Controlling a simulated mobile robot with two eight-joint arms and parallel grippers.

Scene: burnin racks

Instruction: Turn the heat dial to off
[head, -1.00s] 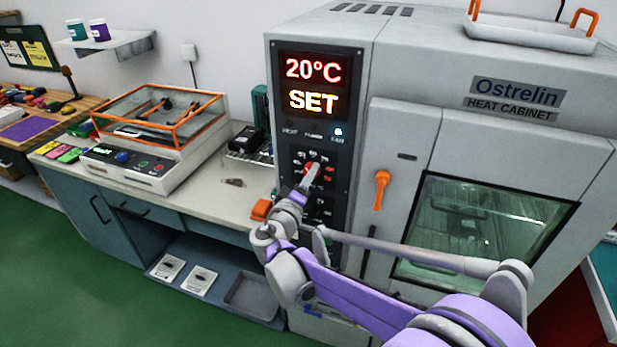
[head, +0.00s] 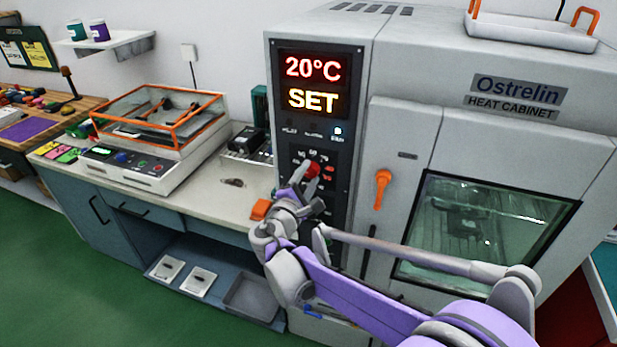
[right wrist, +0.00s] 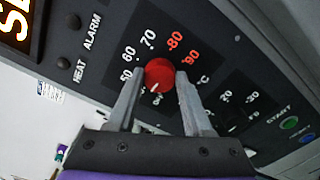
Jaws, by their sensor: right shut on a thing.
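The red heat dial (head: 312,169) sits on the dark control panel (head: 343,190) of the heat cabinet. In the right wrist view the dial (right wrist: 159,72) has printed numbers around it, with 80 and 90 in red. A short white mark shows on its lower part, between the fingers. My right gripper (right wrist: 158,82) is shut on the dial, one finger on each side. In the head view this gripper (head: 304,178) reaches the panel from below. The display (head: 312,84) reads 20°C and SET. My left gripper is out of view.
The cabinet door has an orange handle (head: 381,188) and a window (head: 480,230), right of the panel. A white tray (head: 530,36) with orange handles lies on top. A bench (head: 215,203) with an orange-framed clear-lidded machine (head: 160,120) stands left. START buttons (right wrist: 290,122) sit beside the dials.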

